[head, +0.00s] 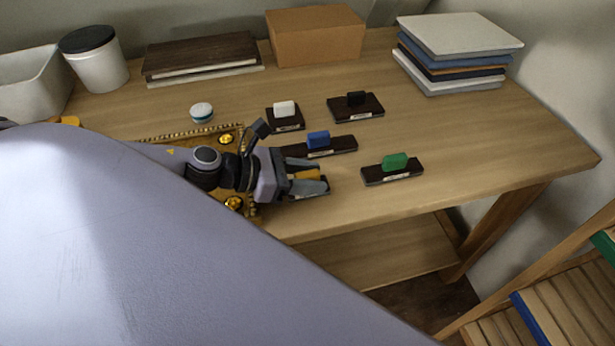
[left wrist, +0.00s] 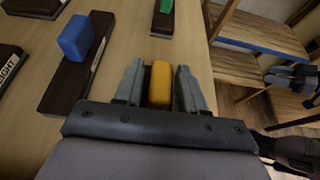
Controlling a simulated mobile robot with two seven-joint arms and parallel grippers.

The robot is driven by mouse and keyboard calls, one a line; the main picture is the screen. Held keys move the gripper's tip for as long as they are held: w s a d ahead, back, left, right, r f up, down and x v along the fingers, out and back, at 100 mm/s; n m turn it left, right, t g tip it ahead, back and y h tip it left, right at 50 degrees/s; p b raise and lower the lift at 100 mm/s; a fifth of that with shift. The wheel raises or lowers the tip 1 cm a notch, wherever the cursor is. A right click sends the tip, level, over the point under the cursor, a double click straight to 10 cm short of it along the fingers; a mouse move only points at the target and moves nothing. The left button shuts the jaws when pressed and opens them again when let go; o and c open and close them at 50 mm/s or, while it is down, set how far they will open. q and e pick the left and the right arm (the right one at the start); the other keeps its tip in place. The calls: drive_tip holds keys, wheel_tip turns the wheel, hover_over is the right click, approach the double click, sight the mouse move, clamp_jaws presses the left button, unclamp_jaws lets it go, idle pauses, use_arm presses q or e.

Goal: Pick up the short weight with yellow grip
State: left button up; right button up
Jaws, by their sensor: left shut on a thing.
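The weight's yellow grip (head: 306,174) is between the fingers of my left gripper (head: 308,180), near the table's front edge. In the left wrist view the yellow grip (left wrist: 161,85) stands between both fingertips, and the gripper is shut on it. The weight's dark base is mostly hidden by the fingers, so I cannot tell whether it touches the table. My right gripper (left wrist: 291,78) shows small at the right edge of the left wrist view, away from the table; its jaw state is unclear.
Dark-based weights with blue (head: 318,140), green (head: 395,162), white (head: 284,109) and black (head: 356,99) grips stand nearby. The blue one is close behind my gripper. A gilt tray (head: 184,132) lies under my left arm. Books (head: 455,50) and a box (head: 315,37) stand behind. The table's right end is clear.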

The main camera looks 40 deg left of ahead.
sight(309, 173)
use_arm(q)
wheel_tip(309, 173, up, 9)
drive_tip(key=p, duration=0.4)
drive_tip(key=shift+f+p, duration=0.1)
drive_tip(key=shift+p, duration=0.25)
drive_tip(key=shift+f+b, duration=0.1)
drive_tip(key=shift+b, duration=0.35)
drive_tip(key=shift+d+r, duration=0.1)
drive_tip(key=shift+r, duration=0.6)
